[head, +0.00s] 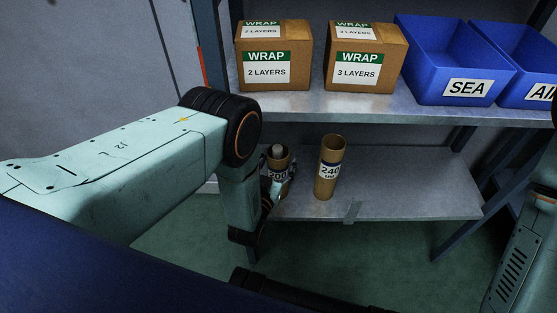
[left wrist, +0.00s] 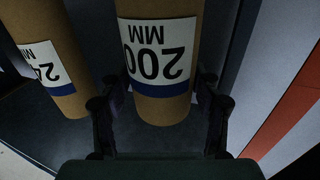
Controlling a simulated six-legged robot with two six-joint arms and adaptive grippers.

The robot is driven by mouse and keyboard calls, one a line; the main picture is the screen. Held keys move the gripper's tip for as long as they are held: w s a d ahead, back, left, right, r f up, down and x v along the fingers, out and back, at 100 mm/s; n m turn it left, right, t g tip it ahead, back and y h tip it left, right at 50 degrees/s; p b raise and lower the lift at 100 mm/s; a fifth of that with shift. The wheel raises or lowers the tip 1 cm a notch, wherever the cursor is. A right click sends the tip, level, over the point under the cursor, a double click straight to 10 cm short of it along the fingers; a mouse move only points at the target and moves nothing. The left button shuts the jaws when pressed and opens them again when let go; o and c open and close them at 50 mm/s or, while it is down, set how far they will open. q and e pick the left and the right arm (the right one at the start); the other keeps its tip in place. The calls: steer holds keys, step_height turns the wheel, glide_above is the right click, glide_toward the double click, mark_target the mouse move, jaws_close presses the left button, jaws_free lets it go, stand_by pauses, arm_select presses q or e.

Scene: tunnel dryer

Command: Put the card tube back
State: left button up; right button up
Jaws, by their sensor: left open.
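Two brown card tubes stand upright on the lower shelf in the head view. The left one, the 200 tube (head: 279,159), has a pale grey thing showing in its top. The 240 tube (head: 329,168) stands to its right, clear of my gripper. My left gripper (head: 279,187) is at the 200 tube, open. In the left wrist view the 200 MM tube (left wrist: 158,60) appears upside down between the two spread fingers; contact cannot be told. The 240 tube (left wrist: 48,62) is to the left there. My right gripper is out of view.
The upper shelf (head: 350,105) holds two WRAP boxes, 2 layers (head: 273,55) and 3 layers (head: 366,57), and blue bins, one marked SEA (head: 450,60). The lower shelf (head: 410,190) is bare to the right of the 240 tube. A shelf post (head: 211,50) stands at left.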

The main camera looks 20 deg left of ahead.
arm_select(q)
steer(key=shift+r, duration=0.2)
steer(key=s+p, duration=0.3)
steer(key=s, duration=0.9)
steer(key=shift+a+p, duration=0.2)
steer(key=shift+p, duration=0.2)
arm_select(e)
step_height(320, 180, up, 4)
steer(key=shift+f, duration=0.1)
arm_select(q)
steer(key=shift+f, duration=0.1)
